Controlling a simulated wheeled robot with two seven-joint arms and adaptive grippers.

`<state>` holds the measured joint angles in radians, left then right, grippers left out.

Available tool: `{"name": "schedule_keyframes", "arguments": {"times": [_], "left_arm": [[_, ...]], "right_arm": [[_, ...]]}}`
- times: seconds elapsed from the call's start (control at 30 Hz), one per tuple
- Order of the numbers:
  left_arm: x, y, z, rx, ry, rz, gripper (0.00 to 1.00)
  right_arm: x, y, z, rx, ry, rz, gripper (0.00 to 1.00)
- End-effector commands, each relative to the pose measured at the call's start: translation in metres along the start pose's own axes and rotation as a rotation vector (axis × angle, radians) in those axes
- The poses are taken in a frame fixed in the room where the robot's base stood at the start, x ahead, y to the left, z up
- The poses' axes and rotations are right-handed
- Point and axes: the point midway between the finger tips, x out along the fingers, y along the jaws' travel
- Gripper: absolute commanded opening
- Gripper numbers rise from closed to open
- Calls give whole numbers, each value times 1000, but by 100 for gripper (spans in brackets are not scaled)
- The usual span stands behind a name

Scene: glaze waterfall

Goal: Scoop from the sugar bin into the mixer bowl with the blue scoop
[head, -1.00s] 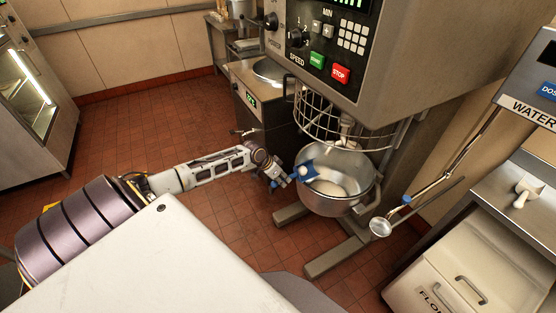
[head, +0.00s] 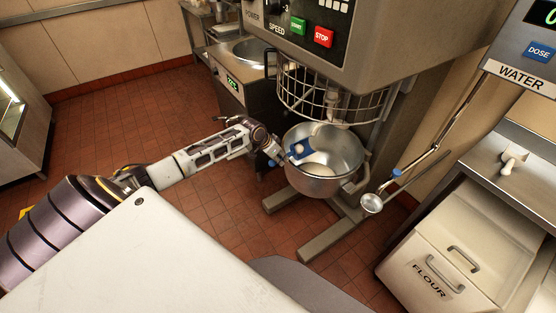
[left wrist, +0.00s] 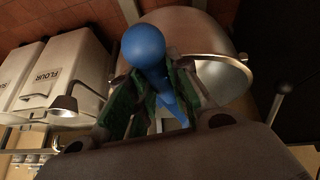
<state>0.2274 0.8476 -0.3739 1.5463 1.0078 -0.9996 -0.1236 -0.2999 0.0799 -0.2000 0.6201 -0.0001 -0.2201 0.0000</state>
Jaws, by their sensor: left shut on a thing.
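My left gripper (head: 274,157) is shut on the handle of the blue scoop (head: 303,149), at the left rim of the mixer bowl. The scoop's head is over the bowl's opening and looks tilted; I cannot tell whether anything is left in it. The steel mixer bowl (head: 342,160) has white material in its bottom. In the left wrist view, the blue handle (left wrist: 145,45) stands between the green-padded fingers (left wrist: 152,95), with the bowl (left wrist: 222,62) behind. My right gripper is not in view.
The mixer's wire guard (head: 330,98) and control head (head: 350,40) are above the bowl. Open tiled floor lies left.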

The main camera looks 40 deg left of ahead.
Motion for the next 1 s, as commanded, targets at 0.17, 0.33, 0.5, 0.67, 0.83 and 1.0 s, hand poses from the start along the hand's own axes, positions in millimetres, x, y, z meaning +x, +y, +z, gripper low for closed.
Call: {"name": "schedule_keyframes", "arguments": {"times": [0.17,0.33,0.5,0.67,0.83,1.0], "left_arm": [[1,2,0,34,8,-57,0],[2,3,1,66,12,-111,0],[0,4,0,89,15,-159,0],[1,5,0,116,19,-202,0],[2,6,1,142,23,-248,0],[4,7,3,168,25,-293,0]], "right_arm": [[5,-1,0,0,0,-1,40],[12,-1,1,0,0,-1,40],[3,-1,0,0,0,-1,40],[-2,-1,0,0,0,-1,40],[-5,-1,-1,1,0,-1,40],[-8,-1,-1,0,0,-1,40]]}}
